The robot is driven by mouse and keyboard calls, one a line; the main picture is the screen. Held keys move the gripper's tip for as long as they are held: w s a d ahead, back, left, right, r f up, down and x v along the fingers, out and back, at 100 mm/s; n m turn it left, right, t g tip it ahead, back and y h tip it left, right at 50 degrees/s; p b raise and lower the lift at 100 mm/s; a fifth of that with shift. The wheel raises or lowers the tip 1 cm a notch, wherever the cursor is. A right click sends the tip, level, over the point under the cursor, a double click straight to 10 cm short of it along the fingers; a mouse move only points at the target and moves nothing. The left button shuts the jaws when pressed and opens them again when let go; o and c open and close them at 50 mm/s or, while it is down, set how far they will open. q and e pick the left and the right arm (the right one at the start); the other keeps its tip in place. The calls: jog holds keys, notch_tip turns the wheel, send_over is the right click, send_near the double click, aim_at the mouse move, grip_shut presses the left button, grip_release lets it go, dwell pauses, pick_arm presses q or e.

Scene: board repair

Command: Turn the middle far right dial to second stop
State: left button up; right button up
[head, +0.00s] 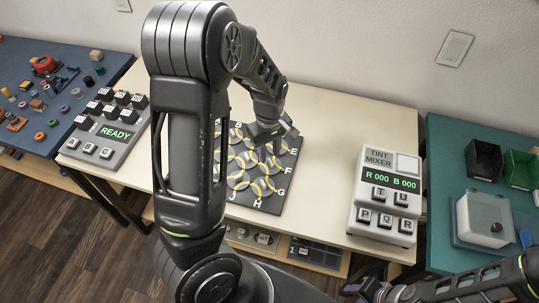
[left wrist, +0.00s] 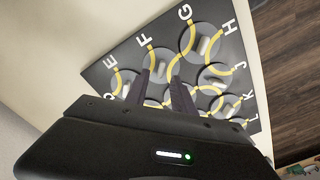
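The dark dial board (head: 272,206) lies on the cream table, with several grey round dials joined by yellow curved lines and white letters at its edges. My left arm hides its left part. My left gripper (head: 283,135) is low over the board's far right part. In the left wrist view its two fingers (left wrist: 158,80) stand apart over the board, near a dial (left wrist: 159,62) close to the letter F. I cannot tell whether they touch a knob. The dials beneath the gripper body are hidden. My right gripper (head: 362,290) is at the bottom right, dark and partly cut off, away from the board.
A tint mixer box (head: 385,200) reading R 000 B 000 stands right of the board. A keypad box (head: 112,133) reading READY stands at left. A blue table (head: 50,60) holds small parts; a green table (head: 440,155) holds bins. Cream tabletop between board and mixer is clear.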

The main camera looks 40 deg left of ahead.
aim_at(269, 160)
pick_arm(q)
notch_tip(269, 160, up, 5)
jog(key=shift+r, duration=0.2)
dwell(0.6)
